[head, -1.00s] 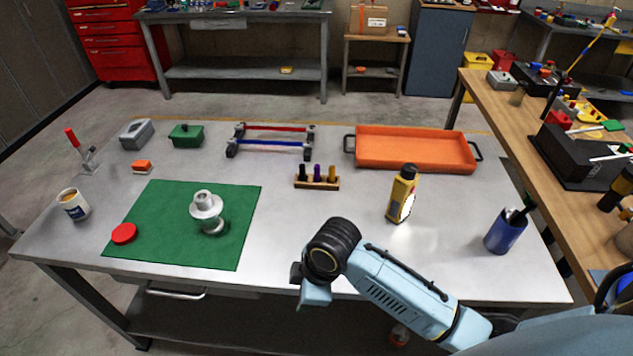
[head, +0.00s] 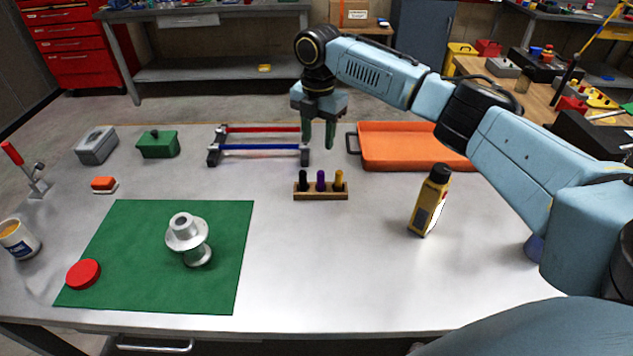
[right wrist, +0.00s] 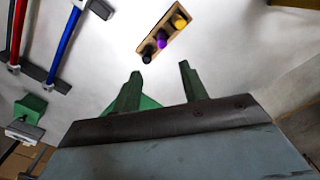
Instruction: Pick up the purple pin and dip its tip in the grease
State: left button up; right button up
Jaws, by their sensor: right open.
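The purple pin (head: 320,181) stands upright in a small wooden block (head: 322,195), between a black pin (head: 303,181) and a yellow pin (head: 339,180). In the right wrist view the purple pin (right wrist: 162,41) is in the middle of the block, beyond the fingertips. My right gripper (head: 319,146) is open and empty, pointing down above and behind the block. Its green fingers also show in the right wrist view (right wrist: 160,80). An open tin (head: 17,236) with tan contents, possibly the grease, stands at the far left, and a red lid (head: 83,274) lies on the green mat (head: 140,282). My left gripper is not in view.
A silver metal part (head: 188,240) stands on the mat. A yellow bottle (head: 430,200) is right of the block, and an orange tray (head: 410,158) lies behind it. A rack with red and blue bars (head: 258,148) is behind left. The table's front middle is clear.

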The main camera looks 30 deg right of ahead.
aim_at(321, 172)
notch_tip(321, 172, down, 7)
jog(key=shift+s+b, duration=0.1)
jog(key=shift+b, duration=0.2)
jog(key=f, duration=0.5)
jog(key=shift+d+f+b, duration=0.3)
grip_shut()
